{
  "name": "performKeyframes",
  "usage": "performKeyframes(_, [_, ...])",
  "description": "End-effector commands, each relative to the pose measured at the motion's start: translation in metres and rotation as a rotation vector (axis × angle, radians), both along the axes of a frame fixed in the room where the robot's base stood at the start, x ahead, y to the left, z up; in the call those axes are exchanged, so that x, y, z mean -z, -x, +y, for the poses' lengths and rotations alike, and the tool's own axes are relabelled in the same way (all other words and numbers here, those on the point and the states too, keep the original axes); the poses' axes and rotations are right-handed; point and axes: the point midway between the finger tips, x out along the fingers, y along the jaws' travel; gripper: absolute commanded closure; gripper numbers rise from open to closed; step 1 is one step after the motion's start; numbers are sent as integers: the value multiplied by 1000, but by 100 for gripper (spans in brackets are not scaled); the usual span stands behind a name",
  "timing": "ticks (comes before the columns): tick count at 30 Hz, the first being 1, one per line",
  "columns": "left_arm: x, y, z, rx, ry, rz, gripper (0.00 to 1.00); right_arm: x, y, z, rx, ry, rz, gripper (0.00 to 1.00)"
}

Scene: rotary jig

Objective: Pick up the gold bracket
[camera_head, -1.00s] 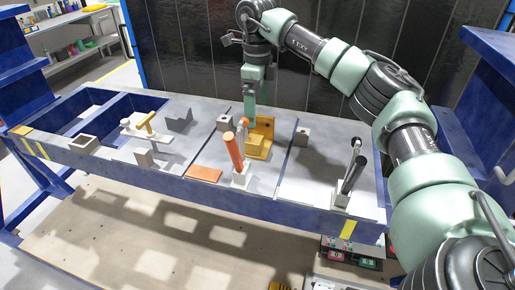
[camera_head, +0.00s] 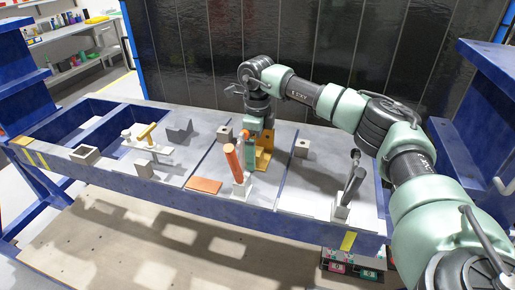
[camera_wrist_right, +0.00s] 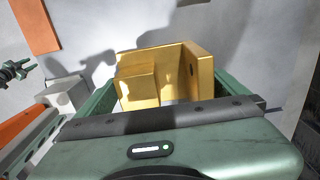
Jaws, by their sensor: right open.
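The gold bracket (camera_head: 265,150) stands on the middle grey plate of the jig, partly hidden in the head view by my gripper and an orange-handled clamp. In the right wrist view the gold bracket (camera_wrist_right: 165,72) lies between the green fingers, with an upright wall and a block on its near side. My right gripper (camera_head: 250,160) is open and low over the plate, pointing down at the bracket. In the wrist view the right gripper (camera_wrist_right: 170,90) has a finger on each side of it. Contact cannot be told. My left gripper is not in view.
The orange-handled clamp (camera_head: 233,163) stands close beside my right gripper; its handle also shows in the wrist view (camera_wrist_right: 28,138). A black-handled clamp (camera_head: 350,185) stands to the right. Small grey blocks (camera_head: 302,148) and an orange plate (camera_head: 204,185) lie nearby.

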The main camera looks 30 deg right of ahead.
Motion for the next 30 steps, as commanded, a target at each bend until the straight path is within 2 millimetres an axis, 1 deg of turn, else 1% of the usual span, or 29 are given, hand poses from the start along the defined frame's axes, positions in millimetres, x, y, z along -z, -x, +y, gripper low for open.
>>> performKeyframes(2, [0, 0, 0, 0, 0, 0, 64, 0, 0, 0, 0, 0, 0, 0])
performKeyframes(3, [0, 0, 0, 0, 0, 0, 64, 0, 0, 0, 0, 0, 0, 3])
performKeyframes(5, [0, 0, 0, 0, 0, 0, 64, 0, 0, 0, 0, 0, 0, 19])
performKeyframes(6, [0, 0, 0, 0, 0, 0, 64, 0, 0, 0, 0, 1, -1, 31])
performKeyframes(8, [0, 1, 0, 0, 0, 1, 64, 0, 0, 0, 0, 1, -1, 47])
performKeyframes(9, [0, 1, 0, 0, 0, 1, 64, 0, 0, 0, 0, 1, -1, 58])
performKeyframes(11, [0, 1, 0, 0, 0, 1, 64, 0, 0, 0, 0, 1, -1, 75])
performKeyframes(12, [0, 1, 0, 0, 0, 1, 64, -2, -1, 0, 0, 0, -3, 76])
performKeyframes(19, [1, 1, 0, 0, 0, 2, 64, -3, -1, 0, 0, 0, -3, 76])
performKeyframes(23, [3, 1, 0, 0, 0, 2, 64, -9, -1, 0, 0, 0, -5, 76])
performKeyframes(26, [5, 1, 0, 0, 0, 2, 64, -19, -2, 0, -1, -1, -6, 76])
performKeyframes(29, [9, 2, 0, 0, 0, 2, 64, -36, -2, 1, -1, 0, -6, 76])
performKeyframes(30, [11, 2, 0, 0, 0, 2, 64, -45, -2, 1, -1, -1, -9, 76])
